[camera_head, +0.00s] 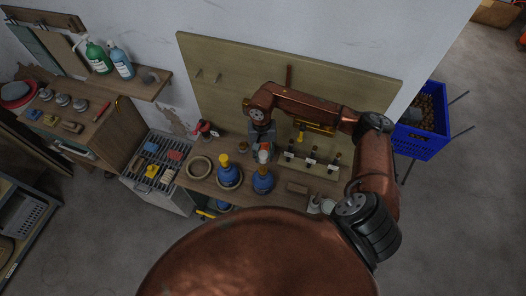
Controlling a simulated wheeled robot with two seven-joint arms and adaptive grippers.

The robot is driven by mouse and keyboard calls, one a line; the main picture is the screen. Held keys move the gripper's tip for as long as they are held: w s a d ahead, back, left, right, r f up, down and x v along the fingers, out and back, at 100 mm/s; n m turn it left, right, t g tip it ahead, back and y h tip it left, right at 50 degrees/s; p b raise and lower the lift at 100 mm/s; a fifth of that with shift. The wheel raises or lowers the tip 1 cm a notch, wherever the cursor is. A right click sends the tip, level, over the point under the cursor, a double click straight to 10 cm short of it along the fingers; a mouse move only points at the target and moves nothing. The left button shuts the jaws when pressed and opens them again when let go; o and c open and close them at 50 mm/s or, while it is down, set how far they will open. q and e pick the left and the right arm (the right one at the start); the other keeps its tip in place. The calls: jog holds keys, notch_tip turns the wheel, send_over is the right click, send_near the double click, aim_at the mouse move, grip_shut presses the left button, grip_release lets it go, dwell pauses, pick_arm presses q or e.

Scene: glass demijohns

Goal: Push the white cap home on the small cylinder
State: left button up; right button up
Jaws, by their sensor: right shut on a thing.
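My right gripper (262,146) points down over the workbench, at the foot of the pegboard. It is shut on a small white thing, which looks like the white cap (264,156). A bit of red shows between the fingers. The small cylinder cannot be made out apart from the cap; the gripper and the small size hide whether the cap sits on it, and how deep. My left gripper is not in view.
A rack of small bottles (312,166) is to the right. A wooden ring (199,167) lies left. A blue crate (420,140) stands beyond the bench.

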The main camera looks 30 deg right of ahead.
aim_at(263, 169)
jog(key=shift+f, duration=0.8)
jog(key=shift+f+b, duration=0.4)
jog(key=shift+f, duration=1.7)
jog(key=shift+o, duration=0.9)
jog(key=shift+r, duration=0.1)
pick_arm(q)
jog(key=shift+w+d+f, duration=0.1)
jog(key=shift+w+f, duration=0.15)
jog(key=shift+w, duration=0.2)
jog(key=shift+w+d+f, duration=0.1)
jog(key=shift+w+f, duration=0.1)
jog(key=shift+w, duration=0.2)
pick_arm(e)
grip_shut()
pick_arm(q)
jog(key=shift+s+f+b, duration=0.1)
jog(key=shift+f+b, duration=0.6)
jog(key=shift+b, duration=0.1)
pick_arm(e)
jog(key=shift+f, duration=0.3)
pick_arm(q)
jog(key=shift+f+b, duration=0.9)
